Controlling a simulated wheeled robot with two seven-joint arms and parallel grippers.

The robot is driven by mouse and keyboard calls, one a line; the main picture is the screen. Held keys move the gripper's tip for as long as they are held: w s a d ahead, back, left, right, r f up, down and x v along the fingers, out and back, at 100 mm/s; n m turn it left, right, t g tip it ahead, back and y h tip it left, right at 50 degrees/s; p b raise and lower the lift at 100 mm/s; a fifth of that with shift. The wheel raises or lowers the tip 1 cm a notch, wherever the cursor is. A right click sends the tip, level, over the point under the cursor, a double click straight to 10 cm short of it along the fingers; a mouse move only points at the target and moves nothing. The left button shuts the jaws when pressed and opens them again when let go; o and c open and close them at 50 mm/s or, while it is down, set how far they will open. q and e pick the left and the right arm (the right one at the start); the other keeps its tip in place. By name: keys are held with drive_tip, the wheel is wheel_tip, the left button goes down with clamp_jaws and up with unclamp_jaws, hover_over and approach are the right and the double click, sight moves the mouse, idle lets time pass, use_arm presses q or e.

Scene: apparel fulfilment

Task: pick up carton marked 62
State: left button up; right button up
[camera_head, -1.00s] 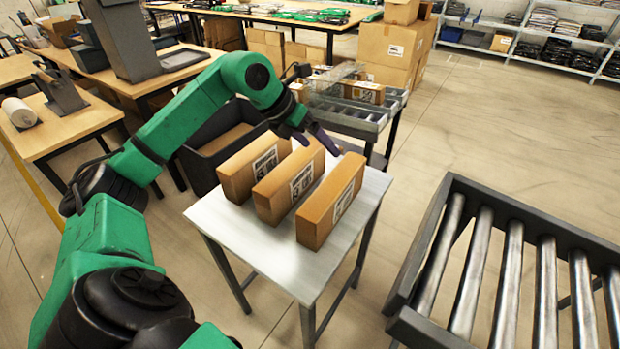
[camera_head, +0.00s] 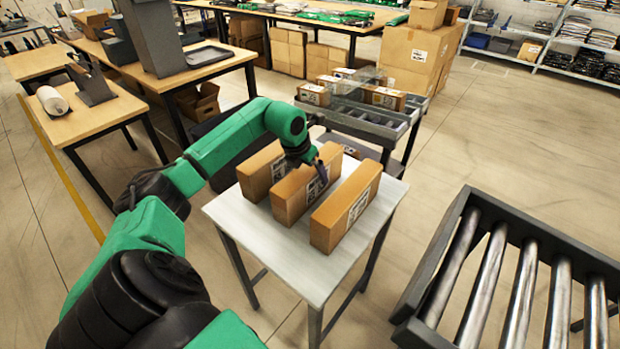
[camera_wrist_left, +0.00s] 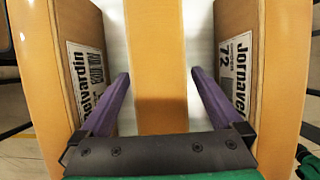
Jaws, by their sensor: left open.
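Three brown cartons stand on edge in a row on a small white table (camera_head: 315,275): a left carton (camera_head: 256,178), a middle carton (camera_head: 288,200) and a right carton (camera_head: 330,228). My left gripper (camera_head: 314,174) is over the middle carton. In the left wrist view its open fingers (camera_wrist_left: 160,74) lie on either side of the middle carton (camera_wrist_left: 158,60), with gaps showing. The outer carton at right (camera_wrist_left: 275,70) has a label reading "Jornaver 72". The label on the outer carton at left (camera_wrist_left: 75,40) is partly covered by a finger. The middle carton's number is unreadable.
A roller conveyor (camera_head: 520,270) stands to the right of the table. Wooden workbenches (camera_head: 100,122) stand at left. Neighbouring cartons stand close to my fingers.

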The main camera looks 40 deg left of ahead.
use_arm(q)
clamp_jaws()
drive_tip(key=shift+w, duration=0.1)
